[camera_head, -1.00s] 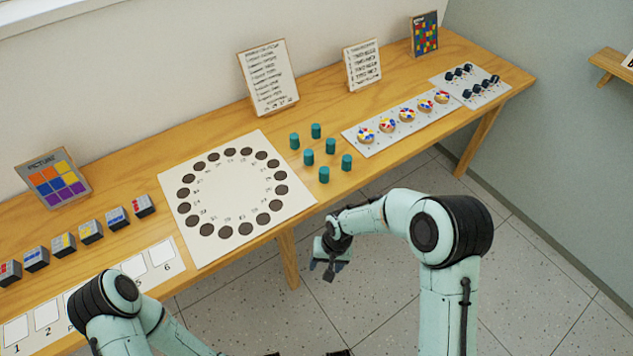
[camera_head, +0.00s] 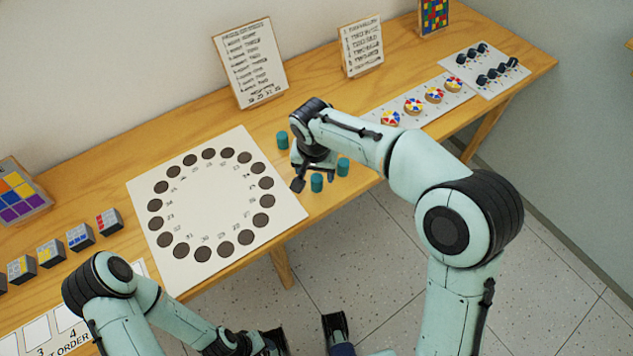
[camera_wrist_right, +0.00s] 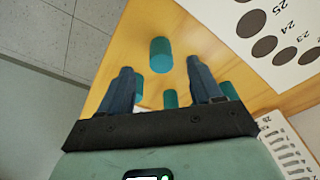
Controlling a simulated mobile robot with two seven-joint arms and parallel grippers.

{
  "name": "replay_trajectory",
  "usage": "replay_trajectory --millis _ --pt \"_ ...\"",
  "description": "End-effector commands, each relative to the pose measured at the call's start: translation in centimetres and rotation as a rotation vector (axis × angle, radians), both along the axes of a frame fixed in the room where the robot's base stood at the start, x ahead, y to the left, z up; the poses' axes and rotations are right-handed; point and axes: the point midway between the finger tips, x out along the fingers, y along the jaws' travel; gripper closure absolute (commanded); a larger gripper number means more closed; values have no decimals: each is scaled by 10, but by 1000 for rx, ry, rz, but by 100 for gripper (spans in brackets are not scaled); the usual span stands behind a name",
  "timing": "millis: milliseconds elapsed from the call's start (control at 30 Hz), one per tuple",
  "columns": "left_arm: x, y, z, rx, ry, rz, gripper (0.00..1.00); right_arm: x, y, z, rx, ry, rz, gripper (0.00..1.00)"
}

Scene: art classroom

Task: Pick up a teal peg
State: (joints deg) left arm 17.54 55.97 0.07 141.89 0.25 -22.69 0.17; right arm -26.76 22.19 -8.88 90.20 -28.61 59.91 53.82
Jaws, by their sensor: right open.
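Several teal pegs stand on the wooden table right of the white board. In the head view, one peg (camera_head: 282,139) stands behind my right gripper, another peg (camera_head: 317,183) in front, and a third peg (camera_head: 343,167) to its right; others are hidden by my arm. My right gripper (camera_head: 312,180) is open over the group. In the wrist view, one peg (camera_wrist_right: 161,55) shows centred ahead of the open fingers (camera_wrist_right: 160,68), and a further peg (camera_wrist_right: 170,98) shows between them nearer the palm. My left gripper (camera_head: 272,342) is low at the bottom edge, partly cut off.
The white board (camera_head: 215,200) with a ring of dark numbered holes lies left of the pegs. A strip with coloured discs (camera_head: 455,93) lies to the right. Signs (camera_head: 249,63) stand along the wall. Small blocks (camera_head: 80,237) sit at the left.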

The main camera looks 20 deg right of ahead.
Motion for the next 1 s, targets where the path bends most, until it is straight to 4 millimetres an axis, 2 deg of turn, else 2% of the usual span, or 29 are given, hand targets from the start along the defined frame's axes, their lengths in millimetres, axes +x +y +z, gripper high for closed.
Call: replay_trajectory --millis 133,400,700,733,900,1000 --pt "1 0 -1 0 -2 0 57 2 -1 -11 0 1 0 36" --pt "2 0 -4 1 -8 2 57 10 -5 -49 0 2 1 36" --pt "2 0 -4 1 -9 2 57 12 -5 -54 1 1 1 36" --pt "2 0 -4 1 -9 2 57 12 -5 -54 1 1 1 39" --pt "2 0 -4 1 -9 2 57 12 -5 -54 1 0 1 94" --pt "2 0 -4 1 -9 2 57 12 -5 -53 1 0 1 95"
